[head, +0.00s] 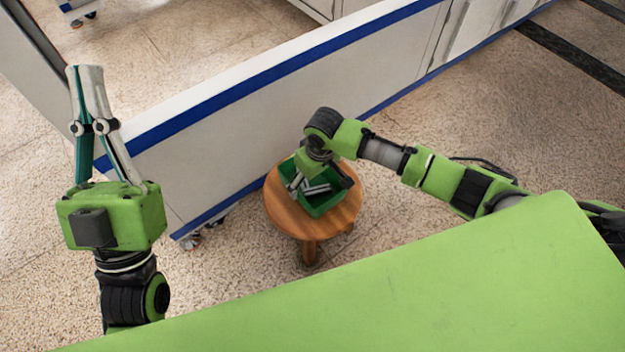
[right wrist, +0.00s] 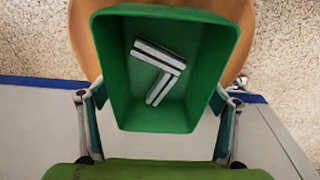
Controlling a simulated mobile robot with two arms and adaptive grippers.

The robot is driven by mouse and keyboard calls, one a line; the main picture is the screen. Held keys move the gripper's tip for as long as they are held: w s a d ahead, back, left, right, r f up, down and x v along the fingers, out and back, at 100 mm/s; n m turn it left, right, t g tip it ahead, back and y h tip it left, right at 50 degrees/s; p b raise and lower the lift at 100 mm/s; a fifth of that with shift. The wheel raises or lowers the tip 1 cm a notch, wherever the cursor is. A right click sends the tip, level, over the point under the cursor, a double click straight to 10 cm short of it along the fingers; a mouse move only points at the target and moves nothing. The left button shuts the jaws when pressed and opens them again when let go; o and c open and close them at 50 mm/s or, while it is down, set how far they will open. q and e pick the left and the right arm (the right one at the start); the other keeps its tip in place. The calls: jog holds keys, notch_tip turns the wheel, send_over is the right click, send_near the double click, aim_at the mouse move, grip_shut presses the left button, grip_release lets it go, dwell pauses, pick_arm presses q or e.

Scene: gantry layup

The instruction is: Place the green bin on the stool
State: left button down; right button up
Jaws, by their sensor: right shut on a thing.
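The green bin (head: 322,207) is over the top of the round wooden stool (head: 286,216) in the head view. Grey bars lie inside the bin. My right gripper (head: 318,172) is at the bin's far side, shut on it. I cannot tell whether the bin's base touches the stool.
A long white panel with blue edging (head: 260,115) runs behind the stool. A green surface (head: 400,290) fills the near foreground. Speckled floor (head: 230,265) is clear around the stool's left side.

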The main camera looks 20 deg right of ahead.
dwell(0.3)
jog(key=o, duration=1.2)
jog(key=shift+f, duration=0.1)
